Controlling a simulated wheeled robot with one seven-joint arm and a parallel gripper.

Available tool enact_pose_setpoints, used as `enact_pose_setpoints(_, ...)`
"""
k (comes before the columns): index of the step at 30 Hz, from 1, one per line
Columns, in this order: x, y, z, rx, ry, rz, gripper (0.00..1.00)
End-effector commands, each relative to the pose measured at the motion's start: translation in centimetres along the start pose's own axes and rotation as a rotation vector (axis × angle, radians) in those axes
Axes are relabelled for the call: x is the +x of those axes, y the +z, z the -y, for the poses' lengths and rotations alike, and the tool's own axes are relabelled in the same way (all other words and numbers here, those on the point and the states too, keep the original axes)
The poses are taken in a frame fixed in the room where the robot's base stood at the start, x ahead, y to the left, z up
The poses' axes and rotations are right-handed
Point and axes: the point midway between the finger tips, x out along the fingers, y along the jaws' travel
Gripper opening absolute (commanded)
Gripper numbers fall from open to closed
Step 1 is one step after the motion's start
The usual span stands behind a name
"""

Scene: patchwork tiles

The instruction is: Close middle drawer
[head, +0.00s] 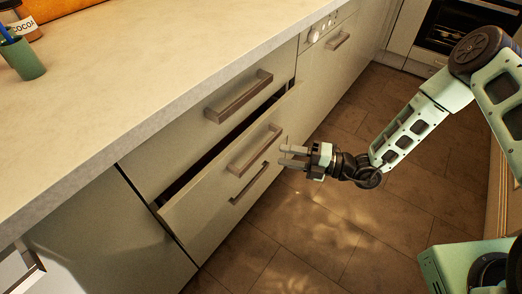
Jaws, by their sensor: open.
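The middle drawer (210,198) is part of the pale cabinet under the counter. It stands pulled out a little, with a dark gap showing along its top edge. Its bar handle (255,150) is on the front. My gripper (284,156) is open and empty, with its fingers pointing left toward the drawer front. It is just right of the handle in the picture; I cannot tell whether it touches the drawer.
The top drawer (180,150) with its handle (238,97) looks shut. A lower handle (250,183) shows below. The counter (150,70) overhangs, with a green cup (24,60) on it. An oven (465,27) stands far right. The tiled floor (310,230) is clear.

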Motion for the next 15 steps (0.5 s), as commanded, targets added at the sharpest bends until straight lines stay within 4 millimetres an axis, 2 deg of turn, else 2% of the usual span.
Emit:
enact_pose_setpoints(1,1.2,-0.1,0.0,-0.001,0.001,-0.004,0.42)
enact_pose_setpoints(6,4.5,-0.1,0.1,-0.001,0.0,-0.005,0.42)
enact_pose_setpoints(9,6.0,-0.1,0.0,-0.002,0.0,-0.004,0.42)
enact_pose_setpoints(15,7.6,0.0,0.0,-0.001,-0.001,-0.002,0.42)
